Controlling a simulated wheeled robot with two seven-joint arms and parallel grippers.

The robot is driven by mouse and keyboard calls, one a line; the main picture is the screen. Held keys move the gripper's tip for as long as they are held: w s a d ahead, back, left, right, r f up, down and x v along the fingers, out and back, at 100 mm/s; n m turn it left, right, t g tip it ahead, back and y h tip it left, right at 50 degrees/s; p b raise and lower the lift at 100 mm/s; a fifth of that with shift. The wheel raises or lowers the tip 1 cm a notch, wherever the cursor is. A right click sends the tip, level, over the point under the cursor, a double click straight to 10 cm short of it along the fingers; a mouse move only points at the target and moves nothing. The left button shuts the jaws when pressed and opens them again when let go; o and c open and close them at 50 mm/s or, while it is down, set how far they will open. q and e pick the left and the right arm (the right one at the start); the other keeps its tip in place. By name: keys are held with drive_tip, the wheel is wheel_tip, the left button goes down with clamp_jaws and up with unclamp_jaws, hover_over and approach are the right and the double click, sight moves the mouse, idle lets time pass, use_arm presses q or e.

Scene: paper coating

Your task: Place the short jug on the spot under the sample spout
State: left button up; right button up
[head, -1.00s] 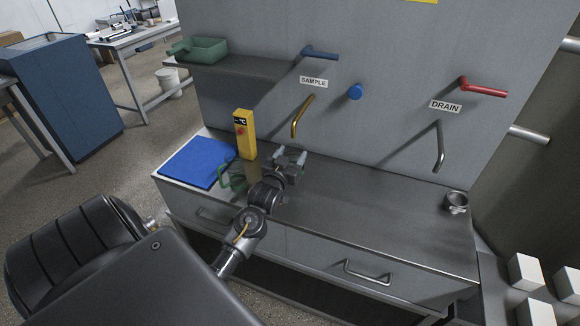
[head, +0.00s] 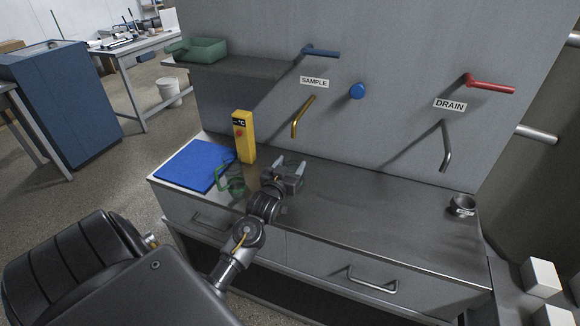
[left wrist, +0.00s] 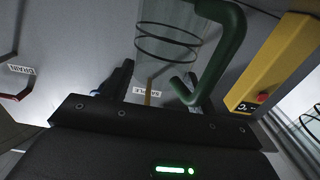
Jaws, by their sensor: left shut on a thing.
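The short jug is clear with dark rings and a green handle; it fills the upper middle of the left wrist view (left wrist: 228,45). In the head view its green handle (head: 232,182) shows left of my left gripper, but its clear body is hard to make out. My left gripper (head: 290,168) is shut on the jug above the front of the grey counter. In the left wrist view the handle comes down by the right finger. The brass sample spout (head: 302,115) is on the wall behind the gripper, under the SAMPLE label (head: 314,83). I make out no marked spot beneath it.
A yellow thermometer box (head: 244,137) stands upright beside a blue mat (head: 190,166) at the counter's left. A drain spout (head: 446,150) hangs at the right, and a small metal cup (head: 462,206) stands at the right end. The counter between is clear.

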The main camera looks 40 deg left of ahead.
use_arm(q)
drive_tip(key=shift+f, duration=0.45)
drive_tip(key=o, duration=1.4)
